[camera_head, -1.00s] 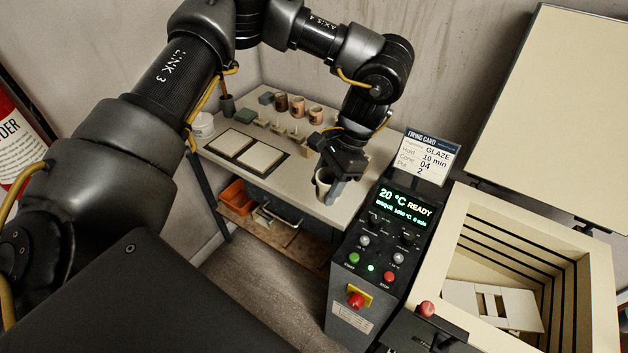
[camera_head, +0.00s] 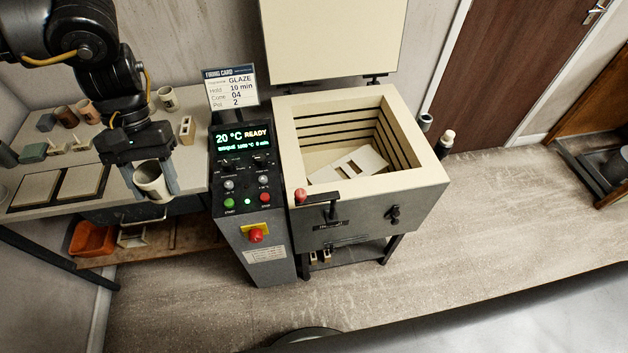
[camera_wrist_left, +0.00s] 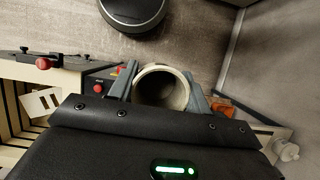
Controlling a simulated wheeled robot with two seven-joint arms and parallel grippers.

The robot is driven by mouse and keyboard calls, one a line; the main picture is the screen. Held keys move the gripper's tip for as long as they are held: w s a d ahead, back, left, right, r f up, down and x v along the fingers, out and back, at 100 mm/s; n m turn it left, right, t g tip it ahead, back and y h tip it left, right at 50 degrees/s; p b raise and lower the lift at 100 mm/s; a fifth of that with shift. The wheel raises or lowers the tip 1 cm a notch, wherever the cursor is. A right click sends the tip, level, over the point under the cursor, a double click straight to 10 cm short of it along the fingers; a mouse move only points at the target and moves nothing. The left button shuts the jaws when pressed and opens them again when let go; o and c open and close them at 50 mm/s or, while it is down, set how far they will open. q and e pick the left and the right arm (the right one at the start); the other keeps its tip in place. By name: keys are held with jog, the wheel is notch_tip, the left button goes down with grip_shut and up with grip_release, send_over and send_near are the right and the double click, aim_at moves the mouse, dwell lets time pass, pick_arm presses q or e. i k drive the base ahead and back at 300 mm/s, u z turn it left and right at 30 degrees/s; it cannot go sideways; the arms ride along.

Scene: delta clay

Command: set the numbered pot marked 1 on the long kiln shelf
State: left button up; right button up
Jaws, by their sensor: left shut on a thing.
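A pale cup-shaped pot (camera_head: 150,180) is held between the two fingers of my left gripper (camera_head: 155,187), in front of the worktable's front edge and left of the kiln's control panel. In the left wrist view the same pot (camera_wrist_left: 162,87) shows its round open mouth between the fingers. I cannot read a number on it. Inside the open kiln (camera_head: 285,125), a pale slotted slab (camera_head: 340,172), apparently a kiln shelf, lies low; I cannot tell whether it is the long one. My right gripper is not in view.
The control panel (camera_head: 240,170) and firing card (camera_head: 230,90) stand between the pot and the kiln. The kiln lid (camera_head: 330,35) is raised. Other pots (camera_head: 168,97) stand on the worktable (camera_head: 190,160). A red-knobbed handle (camera_head: 300,195) is at the kiln's front left.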

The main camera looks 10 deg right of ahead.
aim_at(324, 175)
jog(key=k, duration=1.05)
jog(key=z, duration=0.55)
jog(key=i, duration=0.6)
jog(key=z, duration=0.85)
jog(key=i, duration=1.7)
jog(key=u, duration=0.85)
